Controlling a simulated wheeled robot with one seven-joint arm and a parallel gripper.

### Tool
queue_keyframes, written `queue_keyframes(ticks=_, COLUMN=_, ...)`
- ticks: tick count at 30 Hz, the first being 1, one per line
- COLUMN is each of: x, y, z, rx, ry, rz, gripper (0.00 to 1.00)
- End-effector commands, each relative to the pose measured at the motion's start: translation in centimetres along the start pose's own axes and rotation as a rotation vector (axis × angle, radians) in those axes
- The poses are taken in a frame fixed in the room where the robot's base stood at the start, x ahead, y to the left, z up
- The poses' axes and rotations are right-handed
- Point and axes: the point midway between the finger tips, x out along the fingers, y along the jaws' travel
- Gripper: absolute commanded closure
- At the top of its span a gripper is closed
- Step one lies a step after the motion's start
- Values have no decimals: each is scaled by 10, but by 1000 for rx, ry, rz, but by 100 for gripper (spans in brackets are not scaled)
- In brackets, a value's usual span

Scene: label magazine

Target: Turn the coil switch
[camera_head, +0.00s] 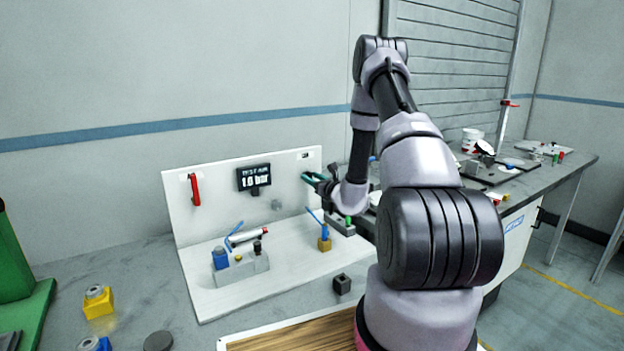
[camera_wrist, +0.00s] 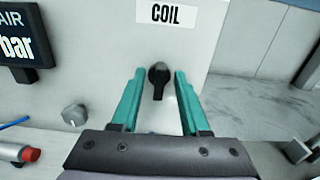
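The coil switch (camera_wrist: 158,78) is a black rotary knob on the white upright panel (camera_wrist: 100,75), under a "COIL" label (camera_wrist: 166,13) in the wrist view. Its handle points down. My gripper (camera_wrist: 158,78) has teal fingers standing apart on either side of the knob, with a gap visible on both sides. The wrist view does not show clearly how deep the fingers reach. In the head view, my gripper (camera_head: 312,178) is at the right part of the panel, and the switch is hidden behind it.
A black display reading bar (camera_head: 254,177) is mounted left of the switch. A grey knob (camera_wrist: 74,115) sits lower left on the panel. A red handle (camera_head: 195,190) hangs at the panel's left. A blue-lever valve (camera_head: 324,240) stands on the board below my gripper.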

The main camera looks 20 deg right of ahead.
Motion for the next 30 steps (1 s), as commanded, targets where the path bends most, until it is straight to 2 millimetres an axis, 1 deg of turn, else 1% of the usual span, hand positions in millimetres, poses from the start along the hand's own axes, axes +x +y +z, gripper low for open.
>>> queue_keyframes(ticks=4, x=-2, y=0, z=0, rx=0, ry=0, rz=0, gripper=55)
queue_keyframes(ticks=7, x=-12, y=0, z=0, rx=2, ry=0, rz=-1, gripper=55)
queue_keyframes(ticks=11, x=-36, y=-1, z=-1, rx=2, ry=3, rz=-3, gripper=55)
queue_keyframes(ticks=15, x=-66, y=-1, z=-1, rx=2, ry=3, rz=-2, gripper=55)
queue_keyframes(ticks=18, x=-84, y=0, z=-1, rx=3, ry=2, rz=-2, gripper=55)
queue_keyframes(ticks=21, x=-97, y=-1, z=-1, rx=2, ry=2, rz=-1, gripper=55)
queue_keyframes(ticks=25, x=-106, y=0, z=0, rx=1, ry=1, rz=0, gripper=55)
queue_keyframes(ticks=30, x=-109, y=0, z=0, rx=0, ry=0, rz=0, gripper=55)
